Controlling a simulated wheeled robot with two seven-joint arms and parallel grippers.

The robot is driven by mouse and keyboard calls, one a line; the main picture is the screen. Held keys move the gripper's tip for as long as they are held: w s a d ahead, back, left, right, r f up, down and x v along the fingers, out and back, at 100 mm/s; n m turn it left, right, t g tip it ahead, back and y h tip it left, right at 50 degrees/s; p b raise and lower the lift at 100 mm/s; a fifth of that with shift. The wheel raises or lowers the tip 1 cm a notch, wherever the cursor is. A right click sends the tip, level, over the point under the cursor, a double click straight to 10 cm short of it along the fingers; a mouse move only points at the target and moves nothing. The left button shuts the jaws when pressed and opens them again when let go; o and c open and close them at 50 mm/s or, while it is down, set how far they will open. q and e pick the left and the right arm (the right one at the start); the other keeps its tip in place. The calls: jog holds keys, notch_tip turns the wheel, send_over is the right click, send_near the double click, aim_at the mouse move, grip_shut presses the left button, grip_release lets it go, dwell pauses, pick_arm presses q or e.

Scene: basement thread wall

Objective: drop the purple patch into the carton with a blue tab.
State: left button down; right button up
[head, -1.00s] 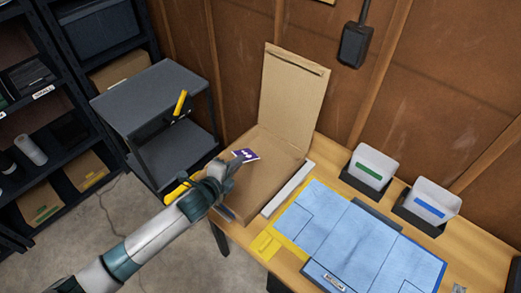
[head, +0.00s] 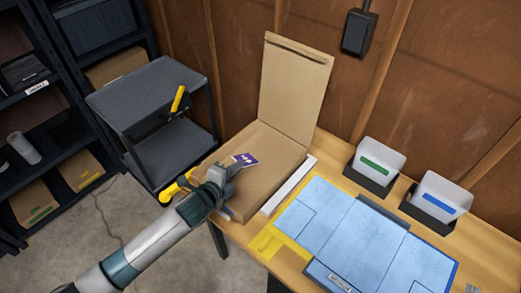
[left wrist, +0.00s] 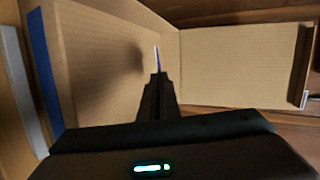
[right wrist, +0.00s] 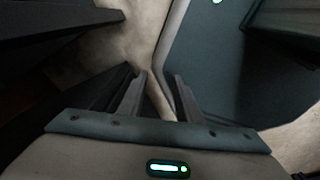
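The purple patch (head: 246,159) with a white mark is held at the tips of my left gripper (head: 232,169). In the left wrist view the patch (left wrist: 157,57) shows edge-on as a thin strip between the shut fingers (left wrist: 157,80). It is over an open cardboard carton (head: 283,156) whose lid stands up at the back. A blue tab (left wrist: 43,62) runs along the carton's side in the left wrist view. The gap between the patch and the carton floor is hard to judge. My right gripper (right wrist: 158,95) shows only in its wrist view, with fingers apart and nothing between them.
A blue mat (head: 355,240) lies on the table right of the carton, with a white strip (head: 288,186) between. Two bins, with green (head: 375,168) and blue labels (head: 439,203), stand at the back. A dark cart (head: 150,95) and shelves stand left.

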pick_arm(q)
jog(key=shift+f, duration=0.15)
jog(key=c, duration=2.4)
grip_release()
jog(key=shift+c, duration=0.2)
jog(key=o, duration=0.5)
jog(key=shift+s, duration=0.1)
jog(key=b+v, duration=0.4)
jog(key=v, duration=1.3)
jog(key=shift+a, duration=0.2)
